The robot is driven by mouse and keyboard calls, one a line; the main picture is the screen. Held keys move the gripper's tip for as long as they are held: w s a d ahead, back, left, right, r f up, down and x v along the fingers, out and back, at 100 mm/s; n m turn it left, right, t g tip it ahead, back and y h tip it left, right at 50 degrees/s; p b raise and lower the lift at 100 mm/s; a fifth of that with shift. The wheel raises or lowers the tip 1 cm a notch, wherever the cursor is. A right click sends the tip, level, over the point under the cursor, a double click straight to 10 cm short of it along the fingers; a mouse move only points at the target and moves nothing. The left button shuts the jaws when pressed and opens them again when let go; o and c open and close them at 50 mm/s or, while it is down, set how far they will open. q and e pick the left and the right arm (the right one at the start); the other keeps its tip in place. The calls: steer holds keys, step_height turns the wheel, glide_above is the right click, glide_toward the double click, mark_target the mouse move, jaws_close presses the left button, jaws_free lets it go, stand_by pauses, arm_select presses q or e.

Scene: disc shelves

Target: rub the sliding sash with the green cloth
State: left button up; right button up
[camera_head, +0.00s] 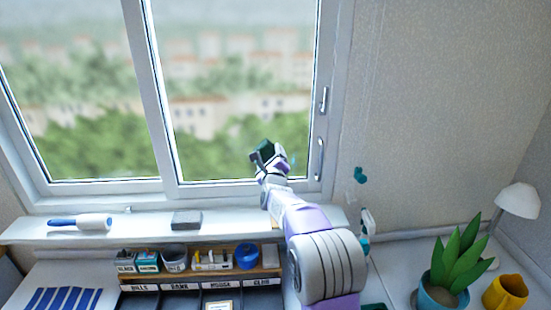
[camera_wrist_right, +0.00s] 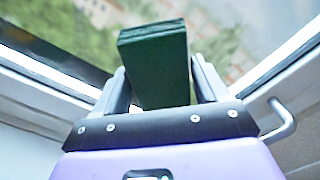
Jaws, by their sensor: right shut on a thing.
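My right gripper (camera_head: 268,163) is raised in front of the lower part of the right window sash (camera_head: 167,120), which has a white frame and handles at its right side. In the right wrist view the gripper (camera_wrist_right: 160,85) is shut on the green cloth (camera_wrist_right: 155,55), a dark green folded block between the fingers. The cloth also shows in the head view (camera_head: 264,150), against the glass area. I cannot tell whether it touches the pane. My left gripper is not in view.
The sill (camera_head: 145,224) below holds a blue-handled roller (camera_head: 85,222) and a grey block (camera_head: 186,219). Under it is a labelled organizer (camera_head: 200,272) with small containers. A potted plant (camera_head: 455,265), yellow mug (camera_head: 506,292) and lamp (camera_head: 518,200) stand at right.

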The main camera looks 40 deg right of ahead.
steer(key=w+a+p, duration=0.1)
steer(key=w+a, duration=0.2)
steer(key=a, duration=0.3)
steer(key=shift+w+a, duration=0.15)
steer(key=shift+w, duration=0.25)
steer(key=shift+s, duration=0.1)
stand_by(0.3)
steer(key=shift+b+v, duration=1.3)
steer(key=shift+v, duration=1.55)
steer(key=shift+s, duration=0.15)
steer(key=shift+b+v, duration=0.35)
steer(key=shift+v, duration=1.05)
steer(key=shift+a+f, duration=0.1)
steer(key=shift+f, duration=0.05)
